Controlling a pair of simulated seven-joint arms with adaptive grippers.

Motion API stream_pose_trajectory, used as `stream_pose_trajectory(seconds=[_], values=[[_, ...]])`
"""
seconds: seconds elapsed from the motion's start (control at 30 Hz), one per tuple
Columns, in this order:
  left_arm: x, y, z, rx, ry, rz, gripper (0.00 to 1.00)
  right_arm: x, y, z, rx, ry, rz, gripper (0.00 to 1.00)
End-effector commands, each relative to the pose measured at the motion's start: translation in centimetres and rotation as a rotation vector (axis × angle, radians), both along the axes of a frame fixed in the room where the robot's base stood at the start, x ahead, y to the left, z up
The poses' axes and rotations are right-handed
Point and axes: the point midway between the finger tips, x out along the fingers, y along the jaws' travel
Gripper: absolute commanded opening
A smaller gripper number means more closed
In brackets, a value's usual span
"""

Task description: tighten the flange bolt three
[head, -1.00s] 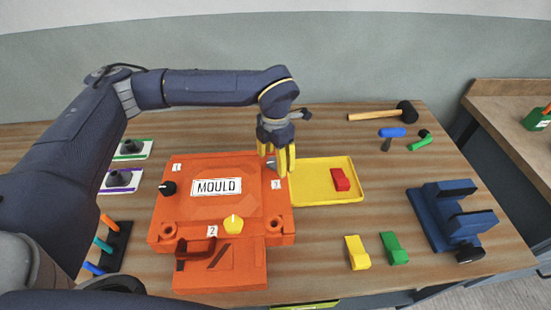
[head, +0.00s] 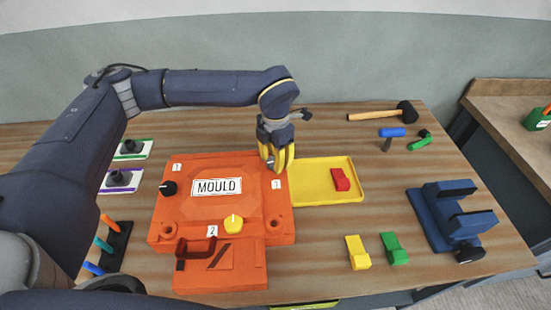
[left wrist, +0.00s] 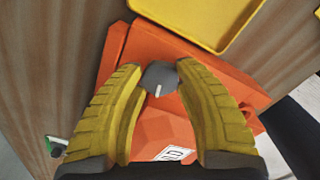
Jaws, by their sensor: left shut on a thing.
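The orange mould (head: 165,215) lies on the table with a white MOULD label and small number tags. Bolt three is a grey knob (left wrist: 158,77) with a white mark, at the mould's edge beside the yellow tray. In the head view it is mostly hidden by my left gripper (head: 277,165). In the left wrist view, the yellow fingers of this gripper (left wrist: 160,85) are closed around the knob, one on each side. A black knob (head: 168,188) is near tag 1 and a yellow knob (head: 234,224) near tag 2. My right gripper is out of view.
A yellow tray (head: 312,196) with a red block (head: 340,180) adjoins the mould's right side. A blue vise (head: 450,215), yellow block (head: 357,252), green block (head: 394,248) and mallet (head: 390,113) lie further right.

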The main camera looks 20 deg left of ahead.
Motion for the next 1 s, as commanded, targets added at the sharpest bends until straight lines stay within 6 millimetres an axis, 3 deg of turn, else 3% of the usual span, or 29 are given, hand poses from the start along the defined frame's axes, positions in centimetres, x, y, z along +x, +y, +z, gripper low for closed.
stream_pose_trajectory(seconds=[0.3, 0.6, 0.63, 0.83, 1.0], values=[[0.19, -0.15, 0.08, -0.001, -0.008, -0.164, 0.05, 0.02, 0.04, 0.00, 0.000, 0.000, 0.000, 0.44], [0.21, -0.23, 0.09, -0.003, -0.009, -0.174, 0.05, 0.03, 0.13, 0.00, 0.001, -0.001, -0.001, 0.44], [0.21, -0.23, 0.09, -0.003, -0.009, -0.174, 0.39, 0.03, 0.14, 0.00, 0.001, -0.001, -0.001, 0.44], [0.13, -0.17, 0.06, -0.002, -0.006, -0.172, 0.62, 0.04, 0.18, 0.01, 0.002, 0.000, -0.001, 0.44], [0.08, -0.15, 0.04, -0.001, -0.004, -0.171, 0.62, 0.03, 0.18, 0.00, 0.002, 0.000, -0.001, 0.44]])
